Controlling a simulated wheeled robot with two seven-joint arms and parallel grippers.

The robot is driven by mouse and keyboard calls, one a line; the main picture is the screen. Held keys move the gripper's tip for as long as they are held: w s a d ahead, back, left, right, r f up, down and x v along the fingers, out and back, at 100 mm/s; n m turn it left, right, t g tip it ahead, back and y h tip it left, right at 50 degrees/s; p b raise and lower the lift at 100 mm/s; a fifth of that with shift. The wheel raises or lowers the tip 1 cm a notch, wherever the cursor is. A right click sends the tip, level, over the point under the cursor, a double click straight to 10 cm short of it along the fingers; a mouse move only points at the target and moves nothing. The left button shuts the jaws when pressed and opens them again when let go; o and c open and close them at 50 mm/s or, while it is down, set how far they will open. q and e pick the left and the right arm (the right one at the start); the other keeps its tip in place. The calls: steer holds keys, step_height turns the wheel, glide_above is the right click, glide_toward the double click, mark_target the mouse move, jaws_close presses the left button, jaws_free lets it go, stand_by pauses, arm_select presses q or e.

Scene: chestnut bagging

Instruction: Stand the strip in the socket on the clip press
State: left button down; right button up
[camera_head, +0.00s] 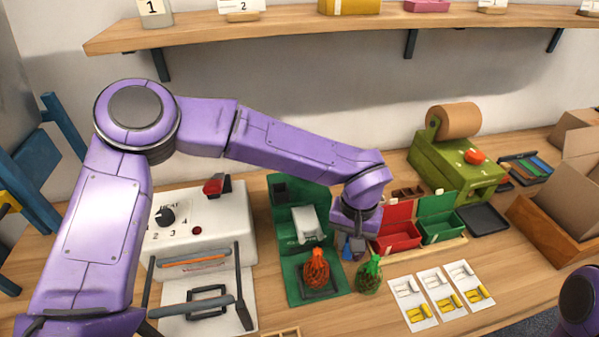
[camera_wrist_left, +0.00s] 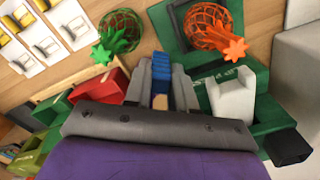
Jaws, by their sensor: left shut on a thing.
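My left gripper (camera_head: 354,246) is shut on a blue strip (camera_wrist_left: 161,68), which stands between the two grey fingers in the left wrist view; a tan piece shows below it. In the head view the gripper hangs just right of the green clip press (camera_head: 325,275), and the strip is small and partly hidden there. The press has a white lever (camera_head: 305,222) and a black box (camera_head: 280,192) at its back left; I cannot tell whether that box is the socket. The strip is apart from the box. My right gripper is out of view.
An orange net bag (camera_head: 316,272) sits on the press front; a green net bag (camera_head: 370,276) stands beside it. Red (camera_head: 398,238) and green (camera_head: 440,228) bins stand right of the gripper. A white heat sealer (camera_head: 215,225) stands left. A tray of strips (camera_head: 527,168) lies far right.

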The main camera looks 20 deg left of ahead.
arm_select(q)
steer(key=s+a+r+n+b, duration=0.1)
steer(key=s+a+r+n, duration=0.2)
steer(key=r+n, duration=0.8)
steer(key=s+a+r+n+b, duration=0.1)
steer(key=s+a+r+n, duration=0.25)
steer(key=r+n, duration=0.75)
steer(key=w+a+f+n+p, duration=0.3)
steer(key=w+a+f, duration=0.1)
steer(key=w+a, duration=0.35)
steer(key=w+a+f, duration=0.1)
steer(key=f, duration=0.2)
steer(key=w+a+f+p, duration=0.1)
steer(key=a+f, duration=0.1)
steer(key=f, duration=0.1)
steer(key=w+a+f, duration=0.1)
steer(key=a+f, duration=0.1)
steer(key=f, duration=0.1)
steer(key=shift+w+f, duration=0.35)
steer(key=shift+f, duration=0.05)
steer(key=shift+s, duration=0.1)
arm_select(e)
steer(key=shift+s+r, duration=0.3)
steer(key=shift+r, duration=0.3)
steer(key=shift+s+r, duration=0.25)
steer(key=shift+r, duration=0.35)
